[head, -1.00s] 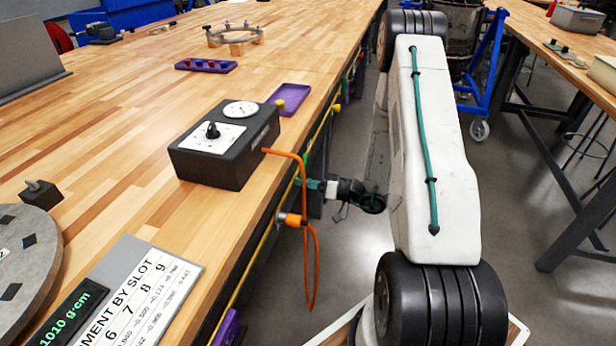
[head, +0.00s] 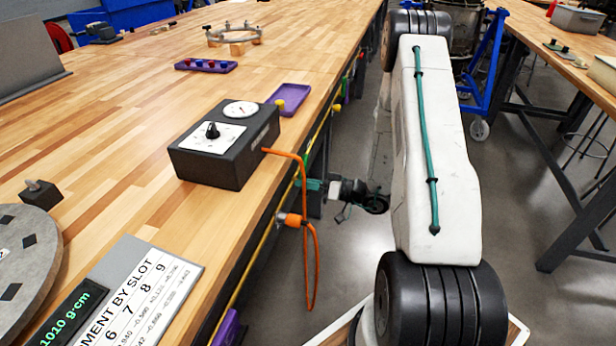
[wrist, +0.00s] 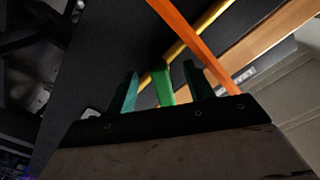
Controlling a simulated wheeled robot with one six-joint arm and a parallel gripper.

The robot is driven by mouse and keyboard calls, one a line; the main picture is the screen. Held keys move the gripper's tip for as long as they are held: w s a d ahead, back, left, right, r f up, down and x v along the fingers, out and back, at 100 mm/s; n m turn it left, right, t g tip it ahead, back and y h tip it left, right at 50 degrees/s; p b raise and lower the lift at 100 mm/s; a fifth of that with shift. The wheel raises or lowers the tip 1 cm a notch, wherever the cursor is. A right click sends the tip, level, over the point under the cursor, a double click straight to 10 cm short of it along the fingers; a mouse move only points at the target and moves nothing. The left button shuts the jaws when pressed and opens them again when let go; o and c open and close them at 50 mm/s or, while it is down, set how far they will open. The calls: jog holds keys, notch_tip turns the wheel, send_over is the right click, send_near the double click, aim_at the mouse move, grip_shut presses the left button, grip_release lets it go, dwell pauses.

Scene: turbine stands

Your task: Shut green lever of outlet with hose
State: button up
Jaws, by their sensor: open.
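The green lever (wrist: 164,84) shows in the wrist view between the two teal fingers of my gripper (wrist: 162,90). The fingers are open, one on each side of the lever; I cannot tell whether either touches it. In the head view my gripper (head: 308,185) is at the bench's side edge, just above the orange hose fitting (head: 291,219). The orange hose (head: 312,262) runs from the black box, hangs in a loop below the edge and also crosses the wrist view (wrist: 188,40). The lever's base is hidden in the wrist view.
A yellow pipe (head: 248,272) runs along the bench side and passes behind the lever in the wrist view (wrist: 200,30). The black gauge box (head: 225,150) and a purple tray (head: 289,97) stand near the bench edge. The floor aisle right of the bench is open.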

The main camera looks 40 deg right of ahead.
jog(key=shift+v, duration=2.15)
jog(key=shift+d, duration=0.1)
jog(key=shift+c, duration=1.2)
jog(key=shift+w+a+m, duration=0.55)
jog(key=shift+w+m, duration=0.1)
jog(key=shift+m, duration=5.35)
jog(key=shift+w+a+m, duration=0.55)
jog(key=shift+w+m, duration=0.15)
jog(key=shift+m, duration=5.3)
jog(key=shift+w+a+m, duration=0.55)
jog(key=shift+w+m, duration=0.1)
jog(key=shift+m, duration=5.35)
